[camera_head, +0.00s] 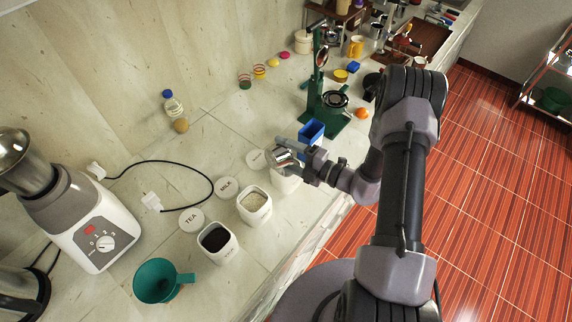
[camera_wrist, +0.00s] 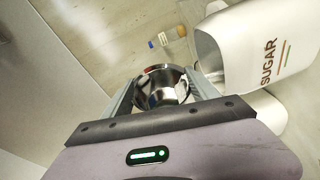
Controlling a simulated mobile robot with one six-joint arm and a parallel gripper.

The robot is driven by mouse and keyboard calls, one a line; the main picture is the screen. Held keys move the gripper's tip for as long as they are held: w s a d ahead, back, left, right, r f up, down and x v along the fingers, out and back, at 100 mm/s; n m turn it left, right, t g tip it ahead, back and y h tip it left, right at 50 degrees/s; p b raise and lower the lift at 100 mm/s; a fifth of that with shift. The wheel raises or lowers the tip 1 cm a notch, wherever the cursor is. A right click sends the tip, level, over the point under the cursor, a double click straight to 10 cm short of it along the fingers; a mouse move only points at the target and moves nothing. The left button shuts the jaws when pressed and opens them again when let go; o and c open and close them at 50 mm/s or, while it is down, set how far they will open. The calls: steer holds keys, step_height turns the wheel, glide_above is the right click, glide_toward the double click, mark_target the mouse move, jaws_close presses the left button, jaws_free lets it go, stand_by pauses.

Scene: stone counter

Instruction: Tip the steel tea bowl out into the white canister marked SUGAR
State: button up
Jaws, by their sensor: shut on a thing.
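The steel tea bowl (camera_head: 281,158) is held between the two fingers of my gripper (camera_head: 291,157). In the wrist view the shiny bowl (camera_wrist: 161,86) sits between the fingertips (camera_wrist: 163,92) and looks tilted; I cannot tell what is inside. The white canister marked SUGAR (camera_wrist: 262,48) is at the right of the wrist view, its open mouth facing the bowl's side. In the head view the canister under the bowl (camera_head: 287,184) is partly hidden by the bowl and gripper. Its mouth and contents cannot be made out there.
A canister with pale contents (camera_head: 253,221) and one with dark contents (camera_head: 228,256) stand nearby. Lids marked MILK (camera_head: 226,187) and TEA (camera_head: 191,219) lie behind them. A blue container (camera_head: 311,131) and green stand (camera_head: 325,118) are close beyond my gripper. A green mug (camera_head: 155,282) stands at the front.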

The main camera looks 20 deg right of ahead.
steer(key=shift+w+d+m+b, duration=0.1)
steer(key=shift+d+m+b, duration=0.25)
steer(key=shift+m, duration=0.35)
stand_by(0.6)
steer(key=shift+w+d+r+m+t+y, duration=0.1)
steer(key=shift+r+m+t+y, duration=0.2)
steer(key=shift+r+m, duration=0.1)
stand_by(0.4)
